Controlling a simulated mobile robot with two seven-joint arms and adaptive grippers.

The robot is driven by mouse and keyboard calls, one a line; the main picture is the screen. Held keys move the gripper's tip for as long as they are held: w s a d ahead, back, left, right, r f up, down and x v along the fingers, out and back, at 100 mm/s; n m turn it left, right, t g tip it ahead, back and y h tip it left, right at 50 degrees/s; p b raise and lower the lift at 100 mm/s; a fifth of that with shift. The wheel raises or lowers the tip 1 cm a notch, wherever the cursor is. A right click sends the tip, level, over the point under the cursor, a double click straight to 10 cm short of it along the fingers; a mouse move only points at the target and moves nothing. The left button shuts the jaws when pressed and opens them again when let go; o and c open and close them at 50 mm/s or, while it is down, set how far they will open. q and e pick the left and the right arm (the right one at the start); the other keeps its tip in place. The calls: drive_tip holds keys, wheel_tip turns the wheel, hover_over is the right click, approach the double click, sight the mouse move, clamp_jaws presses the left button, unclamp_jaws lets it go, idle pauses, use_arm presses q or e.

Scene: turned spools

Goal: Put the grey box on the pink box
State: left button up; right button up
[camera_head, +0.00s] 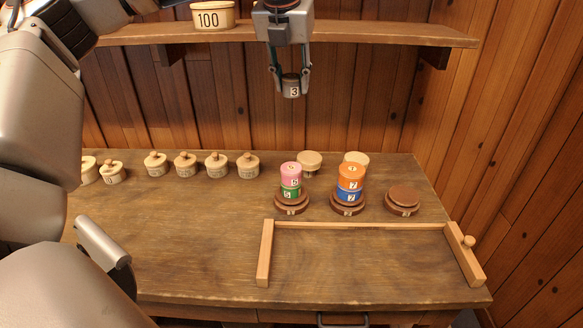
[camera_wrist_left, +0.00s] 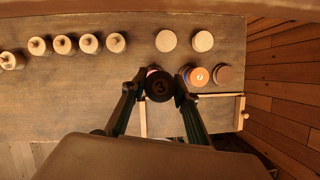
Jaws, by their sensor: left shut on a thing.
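My left gripper (camera_head: 291,88) is shut on the grey box (camera_head: 292,91), which has a dark top and a pale band with a 3. It hangs upright in the air, well above the table. The pink box (camera_head: 290,169), marked 5, sits on a green box (camera_head: 290,191) on a dark wooden base (camera_head: 291,204). The grey box is apart from the pink box, high over it. In the left wrist view the grey box (camera_wrist_left: 160,86) shows between the fingers and hides most of the pink box (camera_wrist_left: 152,69). My right gripper is not in view.
An orange box (camera_head: 351,171) on a blue box (camera_head: 348,195) stands right of the pink stack. An empty dark base (camera_head: 402,198) is farther right. Several knobbed wooden pots (camera_head: 186,164) line the back left. A shelf (camera_head: 370,37) is behind; a low wooden frame (camera_head: 360,226) lies in front.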

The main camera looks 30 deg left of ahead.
sight(292, 164)
use_arm(q)
wheel_tip(292, 164, down, 20)
drive_tip(key=shift+a+r+b, duration=0.1)
drive_tip(key=shift+b, duration=0.4)
drive_tip(key=o, duration=0.9)
drive_tip(key=shift+r, duration=0.25)
drive_tip(key=v, duration=1.1)
drive_tip(key=shift+s+r, duration=0.15)
drive_tip(key=shift+r, duration=0.1)
